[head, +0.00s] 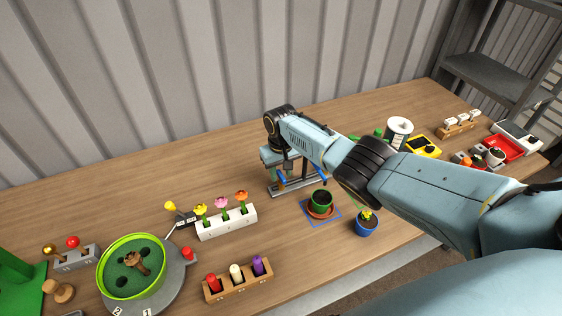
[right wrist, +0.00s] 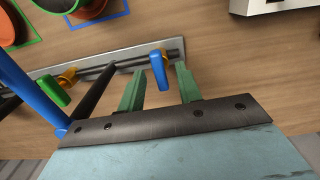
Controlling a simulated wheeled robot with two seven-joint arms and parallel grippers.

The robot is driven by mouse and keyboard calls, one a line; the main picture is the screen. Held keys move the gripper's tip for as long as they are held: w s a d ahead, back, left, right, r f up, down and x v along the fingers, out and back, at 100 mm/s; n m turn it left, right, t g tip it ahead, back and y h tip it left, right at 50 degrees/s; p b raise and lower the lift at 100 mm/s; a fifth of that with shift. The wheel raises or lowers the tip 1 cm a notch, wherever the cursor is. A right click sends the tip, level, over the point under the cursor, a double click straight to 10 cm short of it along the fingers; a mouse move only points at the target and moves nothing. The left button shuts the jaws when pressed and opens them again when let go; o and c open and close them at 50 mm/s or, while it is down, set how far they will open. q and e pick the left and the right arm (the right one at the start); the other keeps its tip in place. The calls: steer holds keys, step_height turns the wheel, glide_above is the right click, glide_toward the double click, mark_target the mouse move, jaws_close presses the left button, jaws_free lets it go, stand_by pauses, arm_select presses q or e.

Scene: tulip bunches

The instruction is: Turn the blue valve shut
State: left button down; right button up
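The blue valve (right wrist: 159,72) shows in the right wrist view as a blue lever handle on a yellow fitting, on a dark pipe above a grey metal base plate (right wrist: 97,65). My right gripper (right wrist: 160,69) is open, its two green fingers on either side of the blue handle with visible gaps. In the head view, my right gripper (head: 283,174) is over the pipe stand (head: 300,186), and my arm hides much of it. A green valve handle (right wrist: 52,91) sits farther left on the same pipe. My left gripper is not in view.
A green pot (head: 320,199) on a saucer stands close in front of the stand, with a blue pot (head: 366,224) beside it. A white flower holder (head: 228,222) is to the left. A long blue bar (right wrist: 28,86) rises near my right gripper.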

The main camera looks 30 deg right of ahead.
mark_target(281, 175)
step_height(281, 175, up, 13)
steer(key=p, duration=0.3)
steer(key=shift+s, duration=0.1)
stand_by(0.4)
